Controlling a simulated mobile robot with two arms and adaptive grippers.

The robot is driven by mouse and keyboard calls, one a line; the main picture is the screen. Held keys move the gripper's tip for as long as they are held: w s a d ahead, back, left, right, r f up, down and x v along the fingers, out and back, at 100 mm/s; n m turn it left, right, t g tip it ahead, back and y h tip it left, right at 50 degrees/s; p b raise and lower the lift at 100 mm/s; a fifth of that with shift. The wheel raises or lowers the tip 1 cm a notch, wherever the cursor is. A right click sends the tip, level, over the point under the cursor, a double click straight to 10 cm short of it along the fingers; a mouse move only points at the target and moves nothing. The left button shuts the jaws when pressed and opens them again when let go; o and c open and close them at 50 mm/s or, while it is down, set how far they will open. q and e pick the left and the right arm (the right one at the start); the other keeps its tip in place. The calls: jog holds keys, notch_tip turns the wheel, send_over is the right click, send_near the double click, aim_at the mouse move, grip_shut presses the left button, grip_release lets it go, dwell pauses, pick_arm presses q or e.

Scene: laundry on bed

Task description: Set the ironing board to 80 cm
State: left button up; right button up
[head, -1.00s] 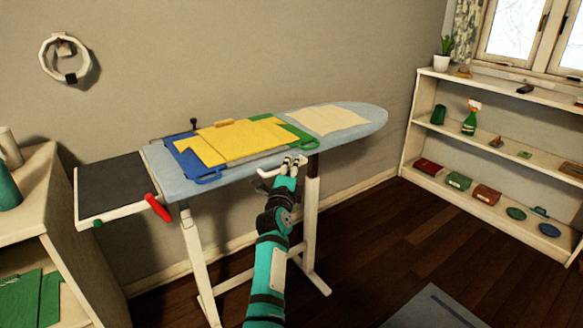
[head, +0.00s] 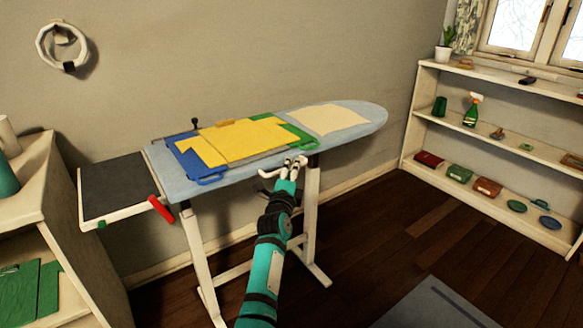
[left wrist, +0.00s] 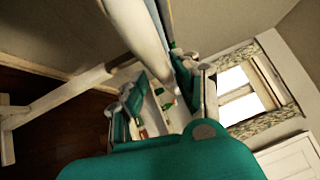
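The ironing board (head: 372,115) has a pale blue top and stands on white legs (head: 312,200) along the wall. A white lever (head: 268,174) sticks out below its near edge, right of the middle. My left gripper (head: 295,162) is at this lever, just under the edge. In the left wrist view a white bar (left wrist: 138,28) reaches down between the two teal fingers (left wrist: 158,92). The fingers stand apart, with the shelf visible through the gap. Whether they touch the bar is not clear. My right gripper is out of view.
A folding board (head: 240,140) and a cream cloth (head: 328,120) lie on the top. A dark rest (head: 115,185) with a red handle (head: 161,209) is at the left end. Shelves stand left (head: 40,165) and right (head: 400,150). A grey mat (head: 430,305) lies on the floor.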

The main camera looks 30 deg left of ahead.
pick_arm(q)
jog(key=shift+o, duration=0.5)
jog(key=shift+f, duration=0.1)
jog(key=shift+d+r, duration=0.1)
jog(key=shift+r, duration=0.1)
jog(key=v, duration=1.2)
jog(key=shift+f, duration=0.15)
